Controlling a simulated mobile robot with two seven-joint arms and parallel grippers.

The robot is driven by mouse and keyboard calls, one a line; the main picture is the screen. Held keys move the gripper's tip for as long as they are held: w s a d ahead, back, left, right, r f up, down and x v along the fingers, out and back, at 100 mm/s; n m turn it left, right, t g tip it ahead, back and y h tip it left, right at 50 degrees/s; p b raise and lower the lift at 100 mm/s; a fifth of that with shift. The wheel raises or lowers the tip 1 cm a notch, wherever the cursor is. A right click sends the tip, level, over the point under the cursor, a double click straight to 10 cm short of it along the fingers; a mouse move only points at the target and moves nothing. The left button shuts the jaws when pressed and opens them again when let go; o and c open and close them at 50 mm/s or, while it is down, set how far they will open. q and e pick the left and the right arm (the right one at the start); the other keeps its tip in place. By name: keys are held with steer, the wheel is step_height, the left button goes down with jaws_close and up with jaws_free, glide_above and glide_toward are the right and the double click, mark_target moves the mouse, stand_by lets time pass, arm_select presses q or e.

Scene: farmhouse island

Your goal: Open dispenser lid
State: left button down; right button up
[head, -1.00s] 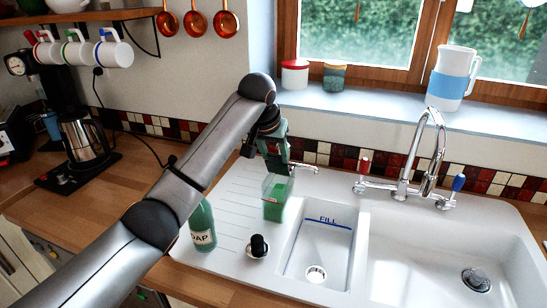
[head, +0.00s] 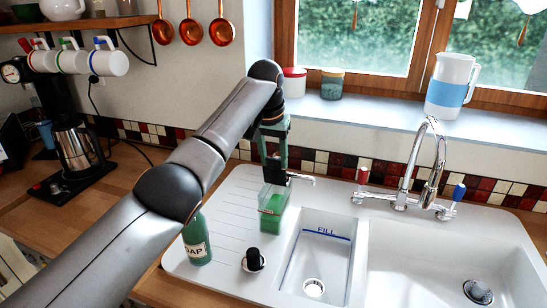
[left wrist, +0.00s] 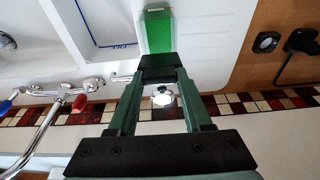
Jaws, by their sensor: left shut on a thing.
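The dispenser (head: 269,213) is a clear upright box with green contents, standing on the white drainboard at the back, left of the small basin. Its green body also shows in the left wrist view (left wrist: 157,33). My left gripper (head: 273,166) points down at the top of the dispenser. In the left wrist view its dark fingertips (left wrist: 160,68) are together at the dispenser's top edge. They appear shut on the dispenser lid, which they mostly hide, so I cannot tell how far it is raised. My right gripper is not in view.
A green soap bottle (head: 197,243) stands left of the dispenser, with a black-knobbed plug (head: 253,260) in front. A small metal spout (head: 302,178) projects beside my fingers. The small basin (head: 318,262) and a tall tap (head: 404,190) lie right.

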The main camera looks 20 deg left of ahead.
arm_select(q)
steer(key=shift+f, duration=0.1)
stand_by(0.3)
steer(key=shift+c, duration=1.6)
jaws_free()
steer(key=v, duration=1.2)
steer(key=shift+r, duration=0.35)
steer(key=shift+f, duration=0.1)
